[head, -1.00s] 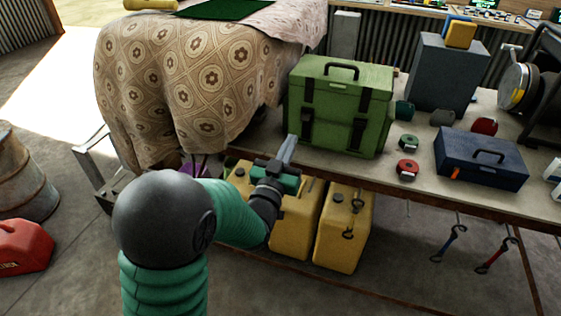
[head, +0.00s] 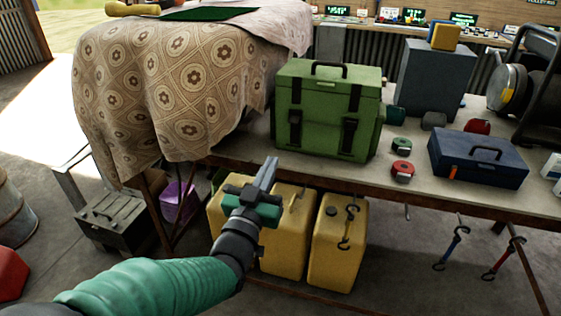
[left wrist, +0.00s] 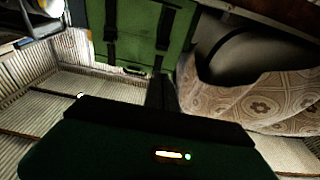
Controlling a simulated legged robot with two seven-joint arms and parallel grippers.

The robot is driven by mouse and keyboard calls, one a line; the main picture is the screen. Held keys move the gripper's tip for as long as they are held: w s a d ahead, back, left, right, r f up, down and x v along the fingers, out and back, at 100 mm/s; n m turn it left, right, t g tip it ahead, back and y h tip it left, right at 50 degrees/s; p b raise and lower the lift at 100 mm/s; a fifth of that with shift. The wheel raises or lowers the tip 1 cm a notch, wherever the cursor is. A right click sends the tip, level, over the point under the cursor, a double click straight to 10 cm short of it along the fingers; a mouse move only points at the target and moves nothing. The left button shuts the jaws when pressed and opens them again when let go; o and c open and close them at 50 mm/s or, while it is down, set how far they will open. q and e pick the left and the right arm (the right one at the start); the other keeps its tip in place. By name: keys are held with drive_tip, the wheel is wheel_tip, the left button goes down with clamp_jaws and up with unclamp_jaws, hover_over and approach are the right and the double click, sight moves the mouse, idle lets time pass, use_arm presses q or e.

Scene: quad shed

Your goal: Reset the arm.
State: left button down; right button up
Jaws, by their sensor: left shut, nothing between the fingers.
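My left gripper (head: 268,172) is in the lower middle of the head view, its arm coming in from the bottom left. Its fingers are shut with nothing between them. It is in front of the workbench edge, over the yellow jerrycans, and touches nothing that I can see. In the left wrist view the shut fingers (left wrist: 162,92) point toward the green toolbox (left wrist: 140,30). That green toolbox (head: 325,95) stands on the bench beyond the gripper. My right gripper is not in view.
Yellow jerrycans (head: 338,240) stand under the workbench (head: 240,153). A patterned cloth (head: 160,95) hangs at the left. A blue toolbox (head: 478,160) and tape measures (head: 402,171) sit on the bench. A red can (head: 12,272) is at the floor's left edge.

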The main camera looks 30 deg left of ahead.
use_arm(q)
drive_tip(key=s+d+f+g+h, duration=0.1)
drive_tip(key=d+f+g, duration=0.15)
drive_tip(key=f, duration=0.45)
drive_tip(key=s+d+f+m+g+h, duration=0.1)
drive_tip(key=d+f+g, duration=0.1)
drive_tip(key=f+g, duration=0.3)
drive_tip(key=s+d+f+g+h, duration=0.1)
drive_tip(key=d+f+g, duration=0.1)
drive_tip(key=f, duration=0.6)
drive_tip(key=s+d+f+m+g+h, duration=0.1)
drive_tip(key=s+d+f+g, duration=0.3)
drive_tip(key=s, duration=0.3)
drive_tip(key=s+d+f+m+g+h, duration=0.1)
drive_tip(key=s+d+f+g, duration=0.1)
drive_tip(key=s+f+g, duration=0.35)
wheel_tip(320, 180, up, 30)
drive_tip(key=s+t+p, duration=0.1)
drive_tip(key=p, duration=3)
drive_tip(key=shift+s+a+t, duration=0.15)
drive_tip(key=shift+a+t, duration=0.05)
drive_tip(key=shift+t, duration=0.2)
drive_tip(key=shift+s+r, duration=0.1)
drive_tip(key=shift+r, duration=0.05)
